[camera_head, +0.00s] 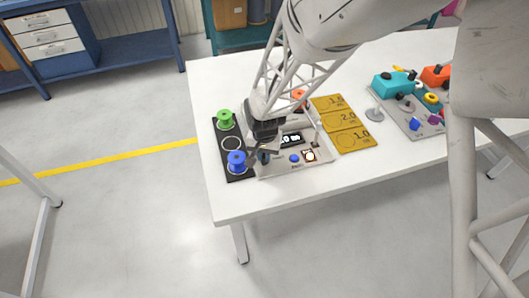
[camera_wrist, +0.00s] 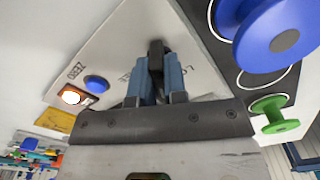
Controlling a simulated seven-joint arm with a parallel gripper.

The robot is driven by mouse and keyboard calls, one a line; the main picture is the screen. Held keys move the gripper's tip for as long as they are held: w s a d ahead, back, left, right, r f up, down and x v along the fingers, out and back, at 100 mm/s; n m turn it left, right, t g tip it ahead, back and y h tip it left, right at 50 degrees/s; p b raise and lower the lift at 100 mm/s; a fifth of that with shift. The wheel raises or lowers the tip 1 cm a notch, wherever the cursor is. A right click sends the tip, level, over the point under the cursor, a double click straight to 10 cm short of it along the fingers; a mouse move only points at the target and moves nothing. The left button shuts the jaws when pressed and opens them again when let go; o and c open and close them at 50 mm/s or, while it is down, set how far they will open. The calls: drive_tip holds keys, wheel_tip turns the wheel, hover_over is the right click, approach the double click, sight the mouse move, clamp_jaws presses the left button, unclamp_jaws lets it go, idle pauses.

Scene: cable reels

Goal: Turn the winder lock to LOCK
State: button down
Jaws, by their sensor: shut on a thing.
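The winder lock is a small dark knob (camera_wrist: 157,48) on the light grey winder panel (camera_wrist: 118,52). My gripper (camera_wrist: 158,72) is shut on this knob, with its two blue-grey fingers either side of it. Lettering beginning "LO" shows on the panel just right of the fingers; the rest is hidden. The fingers hide much of the knob, so I cannot tell which mark it points to. In the head view my gripper (camera_head: 263,155) is low at the panel's front left, and the winder panel (camera_head: 322,150) extends to its right.
A blue button (camera_head: 294,158) and an orange-framed white button (camera_head: 309,155) sit right of my gripper. A display (camera_head: 291,138) is behind. A blue reel (camera_head: 236,160) and green reel (camera_head: 225,119) stand on a black board at left. Yellow plates (camera_head: 355,140) lie right.

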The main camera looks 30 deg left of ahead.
drive_tip(key=n, duration=0.6)
idle(0.3)
drive_tip(key=c, duration=1.2)
unclamp_jaws()
drive_tip(key=shift+r, duration=3.5)
